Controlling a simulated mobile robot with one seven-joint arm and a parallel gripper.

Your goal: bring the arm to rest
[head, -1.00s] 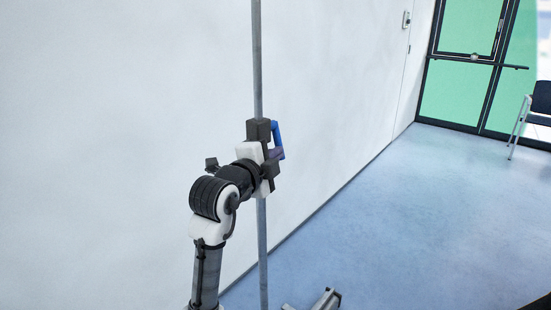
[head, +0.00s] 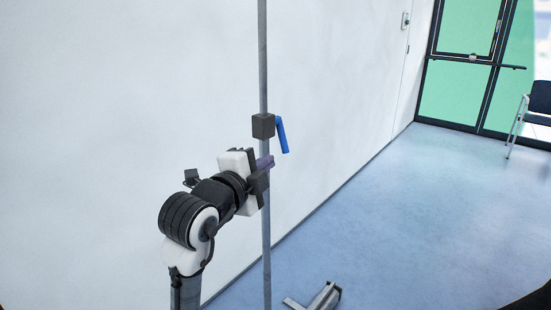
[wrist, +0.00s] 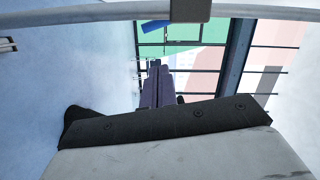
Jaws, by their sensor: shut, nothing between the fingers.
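My gripper (head: 268,162) is at the end of my raised arm, left of centre in the head view. Its purple fingers are closed together with nothing between them, and they also show in the wrist view (wrist: 158,86). The gripper is below a dark block (head: 263,126) with a blue handle (head: 282,134), apart from both. The block sits on a grey upright pole (head: 263,60). The fingers overlap the pole in the head view; I cannot tell whether they touch it.
A white wall (head: 120,90) stands behind the pole. A grey metal foot (head: 322,298) lies on the blue floor (head: 400,220) at the bottom. The floor to the right is clear up to a glazed door (head: 470,85) and a chair (head: 538,105).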

